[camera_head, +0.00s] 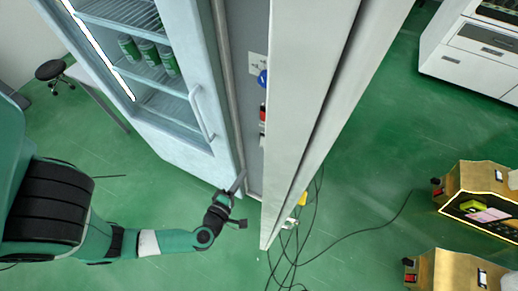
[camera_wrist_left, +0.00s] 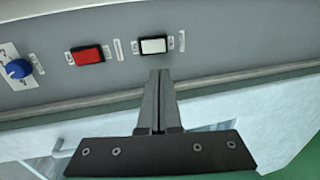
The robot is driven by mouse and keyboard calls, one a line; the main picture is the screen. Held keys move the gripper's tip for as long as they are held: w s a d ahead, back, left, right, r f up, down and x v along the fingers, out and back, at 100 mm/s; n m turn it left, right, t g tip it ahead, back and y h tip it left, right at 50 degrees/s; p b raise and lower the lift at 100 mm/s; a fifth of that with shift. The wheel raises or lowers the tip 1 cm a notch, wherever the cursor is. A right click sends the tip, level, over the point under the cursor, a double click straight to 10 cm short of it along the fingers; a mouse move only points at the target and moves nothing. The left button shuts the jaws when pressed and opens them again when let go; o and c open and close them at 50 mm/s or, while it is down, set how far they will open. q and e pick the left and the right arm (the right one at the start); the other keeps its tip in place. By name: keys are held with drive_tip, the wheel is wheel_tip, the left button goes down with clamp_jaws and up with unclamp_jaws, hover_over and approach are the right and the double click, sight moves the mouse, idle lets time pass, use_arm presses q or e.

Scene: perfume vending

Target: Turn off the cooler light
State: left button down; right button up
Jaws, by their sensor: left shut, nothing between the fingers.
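The cooler (camera_head: 185,115) is a pale cabinet with a glass door, a handle and a lit strip along its left edge. Its grey side panel carries a blue knob (camera_wrist_left: 18,68), a red rocker switch (camera_wrist_left: 87,55) and a white rocker switch (camera_wrist_left: 153,45). In the head view the blue knob (camera_head: 262,77) and the red switch (camera_head: 262,112) show in the gap beside the cooler. My left gripper (camera_head: 240,178) is shut and empty at the lower end of that gap. In the left wrist view its fingertips (camera_wrist_left: 160,74) lie just below the white switch; contact cannot be told. My right gripper is not in view.
A tall pale panel (camera_head: 305,100) stands close to the right of the switch panel, leaving a narrow gap. Black cables (camera_head: 300,235) lie on the green floor. Gold boxes (camera_head: 450,270) stand at the lower right. A stool (camera_head: 50,70) is at the far left.

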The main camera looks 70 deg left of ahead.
sight(262, 144)
use_arm(q)
drive_tip(key=b+x, duration=0.3)
drive_tip(key=x, duration=1)
drive_tip(key=shift+w+a, duration=0.2)
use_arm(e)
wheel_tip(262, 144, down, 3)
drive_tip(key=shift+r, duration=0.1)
